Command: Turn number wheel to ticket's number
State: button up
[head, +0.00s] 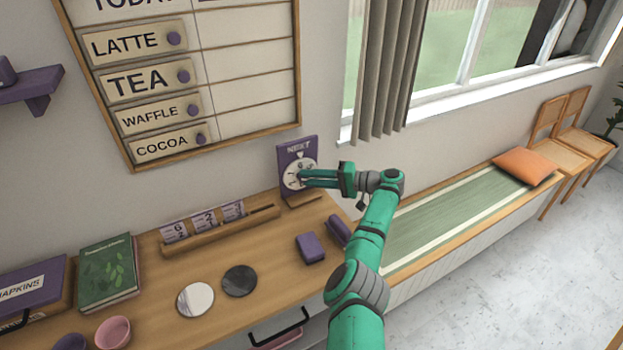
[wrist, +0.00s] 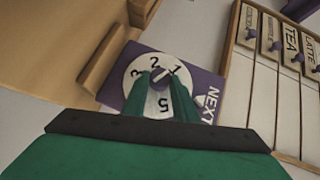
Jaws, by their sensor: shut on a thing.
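The number wheel (head: 291,183) is a white disc on a purple NEXT sign (head: 285,158) standing at the back of the counter. My gripper (head: 304,179) reaches it from the right and is shut on the knob at the wheel's middle. In the wrist view, my gripper's fingertips (wrist: 163,77) close on the knob, and the wheel (wrist: 140,72) shows 3, 2, 1 and 5. A white pointer (wrist: 199,101) sits beside the word NEXT; the fingers hide part of the dial, and I cannot tell which number it marks. Several tickets (head: 204,219) stand in a wooden rail; their print is hard to read.
A purple block (head: 310,248) and another purple item (head: 339,231) lie on the counter below the sign. A white disc (head: 195,299), a dark disc (head: 239,281), a green book (head: 108,272) and a pink cup (head: 113,332) occupy its left and front. The menu board (head: 245,80) hangs above.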

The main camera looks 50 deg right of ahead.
jog(key=shift+a, duration=0.1)
jog(key=o, duration=1)
jog(key=v, duration=1.1)
jog(key=shift+f, duration=0.1)
